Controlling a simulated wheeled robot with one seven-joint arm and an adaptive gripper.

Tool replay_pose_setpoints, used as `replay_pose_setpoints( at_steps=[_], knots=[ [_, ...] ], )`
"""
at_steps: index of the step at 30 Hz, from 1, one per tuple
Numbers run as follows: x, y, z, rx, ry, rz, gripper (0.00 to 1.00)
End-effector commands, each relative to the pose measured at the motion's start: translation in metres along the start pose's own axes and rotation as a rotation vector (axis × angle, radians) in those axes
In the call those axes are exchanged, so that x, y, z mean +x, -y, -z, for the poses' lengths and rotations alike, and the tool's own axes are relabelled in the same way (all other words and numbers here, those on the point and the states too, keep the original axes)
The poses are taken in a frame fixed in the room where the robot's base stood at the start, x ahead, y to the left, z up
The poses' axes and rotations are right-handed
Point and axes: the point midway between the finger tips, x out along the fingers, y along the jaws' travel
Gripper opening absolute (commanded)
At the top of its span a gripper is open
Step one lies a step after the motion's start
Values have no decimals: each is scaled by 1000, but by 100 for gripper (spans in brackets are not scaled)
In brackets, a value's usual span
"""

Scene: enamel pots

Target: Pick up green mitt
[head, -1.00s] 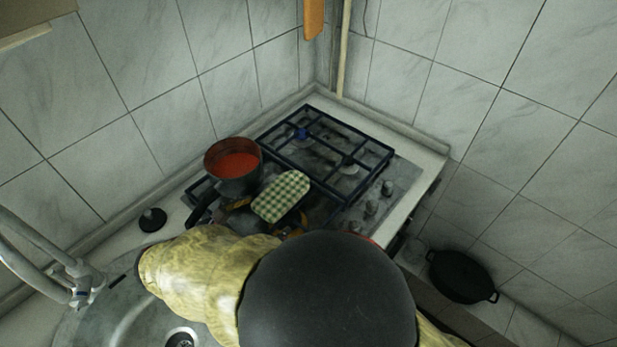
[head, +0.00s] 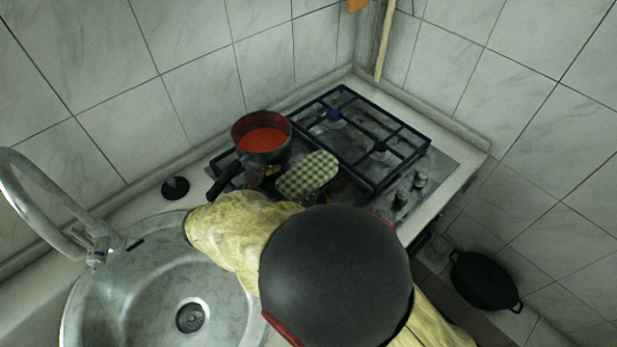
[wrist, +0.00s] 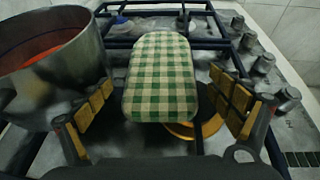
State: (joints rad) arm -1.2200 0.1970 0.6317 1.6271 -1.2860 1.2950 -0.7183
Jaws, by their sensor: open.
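The green mitt (wrist: 160,80), with a green and cream check, lies over the near part of the stove in the wrist view. It also shows in the head view (head: 307,175), just right of the pot. My gripper (wrist: 163,103) is open, with one padded finger on each side of the mitt's near end in the wrist view. I see a gap between the mitt and each finger. I cannot tell the height of the fingers against the mitt. In the head view, my arm covers much of the gripper.
A pot of red liquid (head: 263,141) stands close left of the mitt, near my left finger. The stove grate (head: 372,135) lies behind, with knobs (head: 403,197) at its right. A sink (head: 150,275) and tap (head: 40,210) are at left; a black pan (head: 484,281) sits lower right.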

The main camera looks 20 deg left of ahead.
Motion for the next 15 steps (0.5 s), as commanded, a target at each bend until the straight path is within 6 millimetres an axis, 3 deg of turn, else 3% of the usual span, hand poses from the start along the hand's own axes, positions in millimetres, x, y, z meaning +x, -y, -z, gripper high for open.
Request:
replay_pose_setpoints(
  at_steps=[6, 15],
  knots=[
    [0, 0, -1, 0, 0, -1, 92],
    [0, 0, -1, 0, -1, -1, 75]
  ],
)
